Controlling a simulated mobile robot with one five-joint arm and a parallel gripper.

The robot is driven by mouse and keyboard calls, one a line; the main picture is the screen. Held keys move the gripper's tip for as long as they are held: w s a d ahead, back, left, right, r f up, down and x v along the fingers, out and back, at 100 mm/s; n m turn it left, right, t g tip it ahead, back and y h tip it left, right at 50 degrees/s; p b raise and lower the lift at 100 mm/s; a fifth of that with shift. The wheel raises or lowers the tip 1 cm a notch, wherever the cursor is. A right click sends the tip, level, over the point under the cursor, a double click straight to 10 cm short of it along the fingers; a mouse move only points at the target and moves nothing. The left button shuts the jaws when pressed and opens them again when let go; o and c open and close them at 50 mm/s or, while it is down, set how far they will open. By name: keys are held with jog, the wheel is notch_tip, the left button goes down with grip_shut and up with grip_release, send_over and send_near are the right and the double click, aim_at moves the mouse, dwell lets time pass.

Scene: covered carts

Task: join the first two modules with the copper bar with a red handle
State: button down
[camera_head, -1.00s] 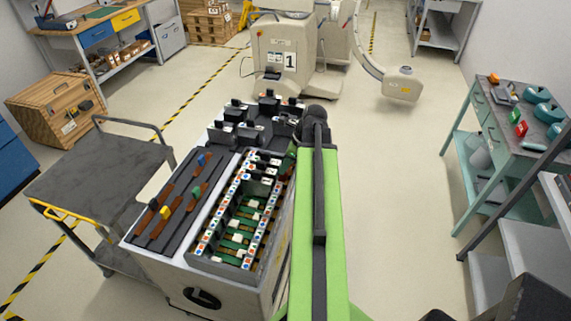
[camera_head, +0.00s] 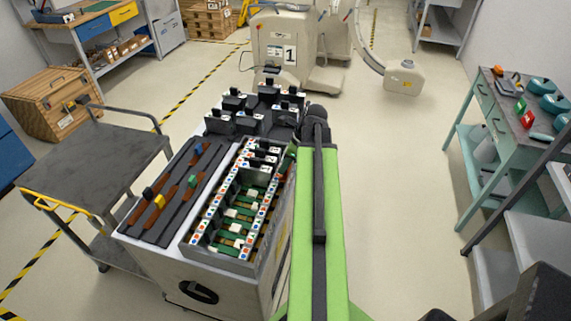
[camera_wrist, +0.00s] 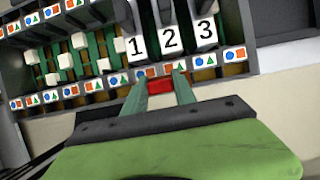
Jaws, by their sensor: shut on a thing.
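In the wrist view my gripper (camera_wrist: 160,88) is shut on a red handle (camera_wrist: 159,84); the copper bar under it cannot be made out. White modules numbered 1 (camera_wrist: 137,46), 2 (camera_wrist: 170,40) and 3 (camera_wrist: 204,31) stand side by side just beyond the fingertips. My fingers are beside the near label strip, in front of modules 1 and 2. I cannot tell whether the bar touches anything. In the head view, the modules sit in the far part of the open cart bay (camera_head: 222,257); my arm hides most of the gripper.
A dark tray (camera_head: 150,233) left of the bay holds copper bars with yellow (camera_head: 160,201), green (camera_head: 192,180) and blue (camera_head: 200,149) handles. Several black upright parts (camera_head: 270,91) stand behind the bay. A grey trolley (camera_head: 85,165) is at left. Floor right of my arm is clear.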

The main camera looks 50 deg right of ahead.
jog(key=shift+f, duration=0.15)
jog(key=c, duration=0.9)
grip_release()
jog(key=p+v, duration=1.6)
jog(key=v, duration=0.1)
jog(key=shift+s+r, duration=0.1)
jog(key=shift+r, duration=0.15)
